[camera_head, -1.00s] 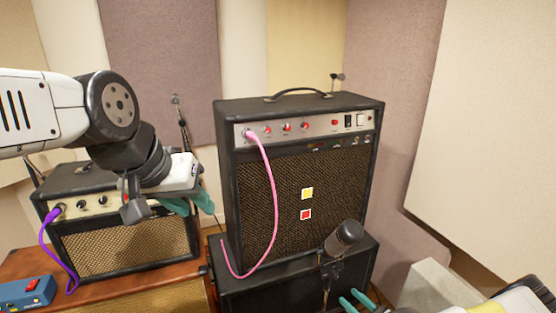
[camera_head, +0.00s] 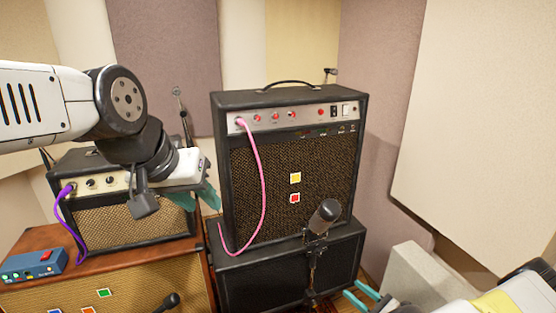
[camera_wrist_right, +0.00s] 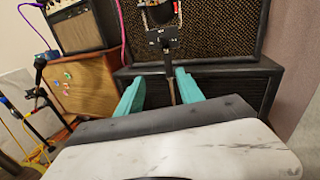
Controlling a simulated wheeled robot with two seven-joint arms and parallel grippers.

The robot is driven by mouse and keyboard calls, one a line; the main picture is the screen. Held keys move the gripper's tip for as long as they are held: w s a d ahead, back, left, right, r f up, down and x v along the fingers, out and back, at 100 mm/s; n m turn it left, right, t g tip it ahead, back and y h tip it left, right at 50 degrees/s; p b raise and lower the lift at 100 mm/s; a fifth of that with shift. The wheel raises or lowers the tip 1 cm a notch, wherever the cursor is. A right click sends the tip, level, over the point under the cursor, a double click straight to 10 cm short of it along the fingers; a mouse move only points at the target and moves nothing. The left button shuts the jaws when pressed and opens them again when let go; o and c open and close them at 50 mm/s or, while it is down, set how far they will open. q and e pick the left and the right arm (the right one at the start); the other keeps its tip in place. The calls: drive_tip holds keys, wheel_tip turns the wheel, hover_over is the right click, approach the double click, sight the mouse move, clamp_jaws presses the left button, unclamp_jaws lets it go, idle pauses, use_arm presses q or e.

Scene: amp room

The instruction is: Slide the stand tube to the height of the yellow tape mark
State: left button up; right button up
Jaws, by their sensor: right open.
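A black microphone (camera_head: 325,214) sits on top of a dark stand tube (camera_head: 311,268), in front of the large amp. A yellow square mark (camera_head: 295,178) is on that amp's grille, above a red one (camera_head: 295,198). The microphone overlaps the amp's lower grille in the head view, lower than the yellow mark. My right gripper (camera_head: 364,296) is open, right of the tube in the head view. In the right wrist view, the tube (camera_wrist_right: 171,82) shows between its teal fingers, under a dark clamp (camera_wrist_right: 162,38). My left gripper (camera_head: 196,198) is open and empty near the small amp.
The large amp (camera_head: 290,96), with a pink cable (camera_head: 262,185), stands on a black cabinet (camera_head: 285,265). A small amp (camera_head: 130,219) and a blue pedal box (camera_head: 33,265) sit on a brown cabinet (camera_head: 150,285) at left. A pale block (camera_head: 412,275) is at right.

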drive_tip(key=s+a+r+n+g, duration=0.1)
drive_tip(key=a+r+n+g, duration=0.25)
drive_tip(key=r+n, duration=0.4)
drive_tip(key=a+r+n+g, duration=0.2)
drive_tip(key=r+n+g, duration=0.25)
drive_tip(key=r, duration=0.65)
drive_tip(key=s+a+r+n+g, duration=0.1)
drive_tip(key=a+r+n+g, duration=0.2)
drive_tip(key=r+n+g, duration=0.45)
drive_tip(key=s+a+r+n+t+h, duration=0.1)
drive_tip(key=s+r+n+t+h, duration=0.3)
drive_tip(key=s+r, duration=0.3)
drive_tip(key=s+a+r+n+t+h, duration=0.2)
drive_tip(key=s+r, duration=0.6)
drive_tip(key=r, duration=0.8)
drive_tip(key=n+t+h, duration=0.1)
drive_tip(key=n+h, duration=0.1)
drive_tip(key=n, duration=0.1)
drive_tip(key=shift+s+a+r+t+h, duration=0.2)
drive_tip(key=shift+a+t+h, duration=0.1)
drive_tip(key=shift+t+h, duration=0.1)
drive_tip(key=shift+w+a, duration=0.1)
